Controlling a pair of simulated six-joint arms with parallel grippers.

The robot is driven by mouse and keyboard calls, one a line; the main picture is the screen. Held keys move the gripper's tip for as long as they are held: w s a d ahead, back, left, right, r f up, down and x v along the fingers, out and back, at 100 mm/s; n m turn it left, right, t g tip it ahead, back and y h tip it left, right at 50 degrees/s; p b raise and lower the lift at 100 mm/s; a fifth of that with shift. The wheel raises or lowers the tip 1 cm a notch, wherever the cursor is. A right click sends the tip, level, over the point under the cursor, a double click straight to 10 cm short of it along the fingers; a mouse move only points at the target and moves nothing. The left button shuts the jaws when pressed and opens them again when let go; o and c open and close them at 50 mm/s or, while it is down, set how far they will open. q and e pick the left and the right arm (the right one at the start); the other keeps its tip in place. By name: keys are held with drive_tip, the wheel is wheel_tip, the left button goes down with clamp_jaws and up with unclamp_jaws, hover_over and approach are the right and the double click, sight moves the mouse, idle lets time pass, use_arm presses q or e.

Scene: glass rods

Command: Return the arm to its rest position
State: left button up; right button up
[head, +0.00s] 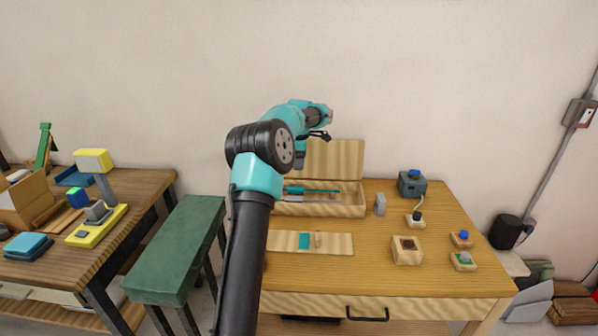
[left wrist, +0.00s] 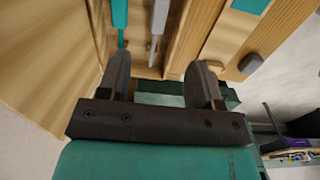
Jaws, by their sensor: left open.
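My left arm reaches up from the bottom of the head view, and its left gripper (head: 321,128) is raised above the back of the wooden table (head: 345,272), in front of the open box's lid. In the left wrist view the gripper (left wrist: 159,64) has its two dark fingers apart with nothing held between them. Beyond the fingers, a teal rod-like piece (left wrist: 119,16) and a grey one (left wrist: 160,18) lie in the open wooden box (head: 325,209). My right gripper is not in view.
A wooden board (head: 337,243) with a teal patch lies in front of the box. A grey block (head: 380,204), a socketed wooden block (head: 406,256) and button blocks (head: 463,261) stand to the right. A green bench (head: 180,240) and cluttered side table (head: 140,185) are at left.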

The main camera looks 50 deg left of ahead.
use_arm(q)
drive_tip(key=shift+r, duration=0.3)
